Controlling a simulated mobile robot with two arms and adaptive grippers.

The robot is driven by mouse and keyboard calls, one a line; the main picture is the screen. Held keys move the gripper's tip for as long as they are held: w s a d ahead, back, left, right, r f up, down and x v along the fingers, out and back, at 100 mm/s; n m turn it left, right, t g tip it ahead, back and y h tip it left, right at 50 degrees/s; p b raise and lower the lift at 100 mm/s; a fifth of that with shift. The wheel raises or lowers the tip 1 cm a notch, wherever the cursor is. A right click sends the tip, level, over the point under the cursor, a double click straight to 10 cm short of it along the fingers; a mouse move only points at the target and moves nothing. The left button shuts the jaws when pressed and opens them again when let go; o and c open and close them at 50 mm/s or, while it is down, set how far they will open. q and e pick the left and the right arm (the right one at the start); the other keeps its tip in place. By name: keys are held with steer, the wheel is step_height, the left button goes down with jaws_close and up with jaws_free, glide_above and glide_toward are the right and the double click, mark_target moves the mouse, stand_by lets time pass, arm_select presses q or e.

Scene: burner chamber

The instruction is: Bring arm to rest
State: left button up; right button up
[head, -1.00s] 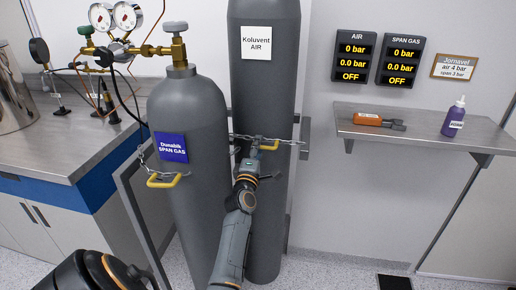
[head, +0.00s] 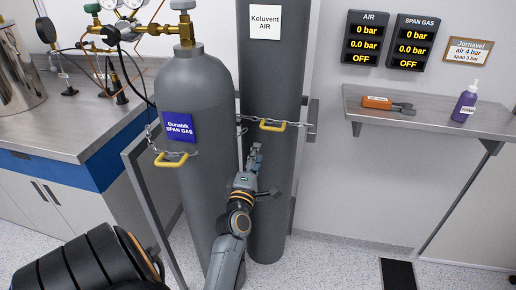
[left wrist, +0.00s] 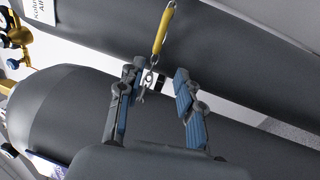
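My left gripper (head: 254,157) is in front of the tall grey air cylinder (head: 268,195), below and left of its yellow chain hook (head: 273,126). In the left wrist view the left gripper (left wrist: 158,73) has its two blue-padded fingers spread with nothing held between them. The yellow hook (left wrist: 164,28) shows beyond the fingertips there, with a gap, and a chain end hangs below it. The grey span gas cylinder (head: 200,100) stands to the left, its own yellow hook (head: 172,160) on a chain. My right gripper is not in view.
A steel frame (head: 155,215) edges the cylinders. A bench (head: 60,135) with gauges stands left. A wall shelf (head: 430,115) at right holds an orange-handled tool (head: 385,104) and a purple bottle (head: 466,103). Floor at lower right is mostly clear, with a dark grate (head: 397,274).

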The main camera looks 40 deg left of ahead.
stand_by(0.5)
arm_select(q)
steer(key=w+d+f+m+g+h, duration=0.1)
steer(key=w+d+f+m+h, duration=0.2)
steer(key=f, duration=0.6)
steer(key=d+f+m+g+h, duration=0.1)
steer(key=d+f+m+h, duration=0.25)
steer(key=d+f, duration=0.45)
steer(key=s+d+f+m+g+h, duration=0.1)
steer(key=s+d+f+m+g, duration=0.15)
steer(key=f, duration=0.55)
steer(key=s+d+f+m+g+h, duration=0.1)
steer(key=s+d+f+m, duration=0.25)
steer(key=f, duration=0.45)
steer(key=s+d+f+m+g+h, duration=0.1)
steer(key=s+d+f+m+g, duration=0.15)
steer(key=f, duration=0.55)
steer(key=s+d+f+m+g+h, duration=0.1)
steer(key=s+d+f+m+g, duration=0.3)
steer(key=s+f, duration=0.95)
steer(key=s+f+m+g, duration=0.2)
steer(key=s+m, duration=0.2)
steer(key=s, duration=0.7)
steer(key=s+f+m+g, duration=0.2)
steer(key=s+f+m, duration=0.1)
steer(key=s, duration=0.9)
steer(key=shift+s+a+f+m, duration=0.25)
steer(key=shift+s+f+m, duration=0.05)
steer(key=shift+m, duration=0.2)
